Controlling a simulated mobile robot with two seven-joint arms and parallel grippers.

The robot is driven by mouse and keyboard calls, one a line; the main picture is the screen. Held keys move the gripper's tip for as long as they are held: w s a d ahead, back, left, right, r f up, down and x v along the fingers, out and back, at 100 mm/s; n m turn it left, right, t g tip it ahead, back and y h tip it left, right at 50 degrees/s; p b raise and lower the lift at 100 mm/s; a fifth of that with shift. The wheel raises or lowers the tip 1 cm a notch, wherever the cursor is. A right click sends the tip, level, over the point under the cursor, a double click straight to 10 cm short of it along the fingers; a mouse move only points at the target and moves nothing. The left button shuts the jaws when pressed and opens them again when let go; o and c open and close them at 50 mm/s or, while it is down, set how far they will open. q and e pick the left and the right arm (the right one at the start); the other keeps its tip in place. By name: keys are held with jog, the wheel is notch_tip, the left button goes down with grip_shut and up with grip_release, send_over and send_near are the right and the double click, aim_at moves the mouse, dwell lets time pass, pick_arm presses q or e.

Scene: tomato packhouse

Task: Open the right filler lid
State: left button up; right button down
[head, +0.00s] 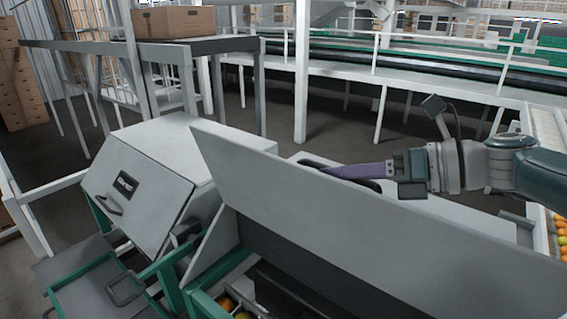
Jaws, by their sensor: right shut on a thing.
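The right filler lid (300,200) is a large flat grey panel in the head view, tilted up from its housing. Below it the dark inside of the filler shows, with a few tomatoes (228,304) near the bottom edge. My right gripper (322,167) comes in from the right, with purple fingers, at the far side of the raised lid. It is shut on a dark handle, mostly hidden by the fingers and the lid edge. My left gripper is not in view.
A grey boxy unit (145,190) with a black handle stands left of the lid. A green-framed grey panel (85,292) is at the lower left. Behind are a grey bench with a cardboard box (175,22) and white railings. Tomatoes lie on a conveyor at the right edge.

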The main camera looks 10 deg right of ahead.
dwell(0.3)
jog(key=c, duration=0.9)
grip_release()
jog(key=shift+s+d+r, duration=0.1)
jog(key=shift+s+d, duration=0.05)
jog(key=shift+d, duration=0.1)
jog(key=p+v, duration=0.1)
jog(key=v, duration=0.8)
jog(key=shift+s+d, duration=0.1)
jog(key=shift+d, duration=0.1)
